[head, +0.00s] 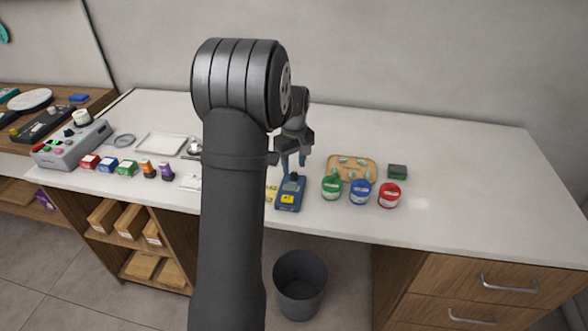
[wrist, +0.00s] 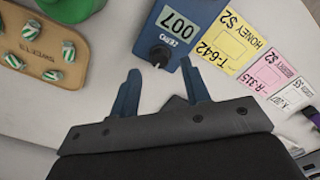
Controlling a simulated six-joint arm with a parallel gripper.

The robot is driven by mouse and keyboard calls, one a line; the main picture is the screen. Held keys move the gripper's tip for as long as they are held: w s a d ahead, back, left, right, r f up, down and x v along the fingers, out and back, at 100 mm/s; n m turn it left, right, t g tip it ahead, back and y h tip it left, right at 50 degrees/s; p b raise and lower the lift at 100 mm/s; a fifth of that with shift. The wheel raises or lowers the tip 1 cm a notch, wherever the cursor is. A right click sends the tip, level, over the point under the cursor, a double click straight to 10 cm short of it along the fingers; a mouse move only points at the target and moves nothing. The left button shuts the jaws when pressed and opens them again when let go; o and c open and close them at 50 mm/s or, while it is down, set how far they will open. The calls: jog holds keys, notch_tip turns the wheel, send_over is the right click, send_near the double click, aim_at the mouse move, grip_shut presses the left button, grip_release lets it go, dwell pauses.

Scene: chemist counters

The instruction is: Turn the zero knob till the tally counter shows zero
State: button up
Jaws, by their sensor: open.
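The tally counter (wrist: 181,25) is a blue block with a pale display reading 007 in the wrist view. Its black zero knob (wrist: 160,55) is on the end nearest my gripper. My gripper (wrist: 163,85) is open, with its two blue fingers apart and nothing between them. The knob lies just beyond the fingertips, roughly midway between them and apart from both. In the head view the counter (head: 289,198) stands near the counter's front edge, and my gripper (head: 292,165) is just behind it. My arm hides part of the worktop.
A wooden tray (wrist: 42,41) with wrapped sweets lies beside my gripper. Yellow, pink and white price tags (wrist: 227,42) lie beside the tally counter. Green, blue and red jars (head: 361,192) stand to its right. The worktop's right side (head: 480,170) is clear.

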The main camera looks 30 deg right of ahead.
aim_at(294, 175)
jog(key=shift+f, duration=1.3)
grip_shut()
jog(key=shift+m, duration=0.4)
